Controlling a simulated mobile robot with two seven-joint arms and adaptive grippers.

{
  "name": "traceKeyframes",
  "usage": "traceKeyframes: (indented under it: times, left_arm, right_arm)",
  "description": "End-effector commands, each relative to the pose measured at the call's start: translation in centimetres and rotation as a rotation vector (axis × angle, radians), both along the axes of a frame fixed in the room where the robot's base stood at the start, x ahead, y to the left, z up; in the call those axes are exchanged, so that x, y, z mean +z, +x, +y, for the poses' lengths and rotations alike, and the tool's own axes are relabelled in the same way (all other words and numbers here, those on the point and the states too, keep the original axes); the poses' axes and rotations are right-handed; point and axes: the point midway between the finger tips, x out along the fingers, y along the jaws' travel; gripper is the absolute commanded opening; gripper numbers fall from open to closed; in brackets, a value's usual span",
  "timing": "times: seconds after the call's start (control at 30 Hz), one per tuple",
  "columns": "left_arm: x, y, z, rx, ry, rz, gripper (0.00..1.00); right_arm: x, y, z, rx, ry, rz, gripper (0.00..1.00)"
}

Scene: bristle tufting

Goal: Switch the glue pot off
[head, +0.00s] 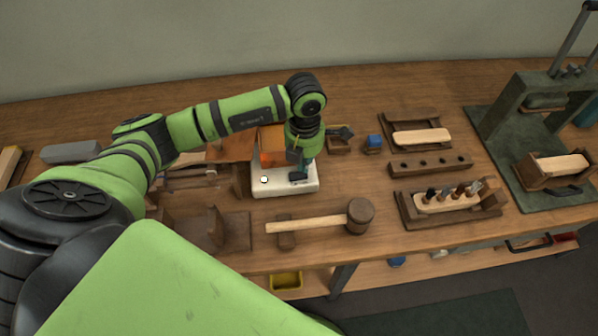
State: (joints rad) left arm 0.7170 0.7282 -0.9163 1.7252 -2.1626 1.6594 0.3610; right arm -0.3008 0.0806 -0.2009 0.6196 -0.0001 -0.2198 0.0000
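The glue pot shows as a white base unit (278,188) with an orange-copper body (270,146) at its back, left of centre on the bench. A small round white knob (264,180) with a dark rim sits on the left of the base's front. My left gripper (298,178) points down over the right part of the base, to the right of the round knob. It hides part of the base and of the orange body. I cannot tell whether its fingers are apart or touch the base. My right gripper is not in view.
A wooden mallet (318,222) lies in front of the glue pot. A green press (530,115) is at far right. Wooden fixtures (228,230) stand left.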

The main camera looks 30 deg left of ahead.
Motion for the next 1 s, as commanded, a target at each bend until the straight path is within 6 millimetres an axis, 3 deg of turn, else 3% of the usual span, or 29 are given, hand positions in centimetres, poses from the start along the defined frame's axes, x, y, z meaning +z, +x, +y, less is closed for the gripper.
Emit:
traceKeyframes:
  times: [1.0]
  left_arm:
    - [-1.1,0.0,0.0,0.0,0.0,0.0,0.0]
  right_arm:
    - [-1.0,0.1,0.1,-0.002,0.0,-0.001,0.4]
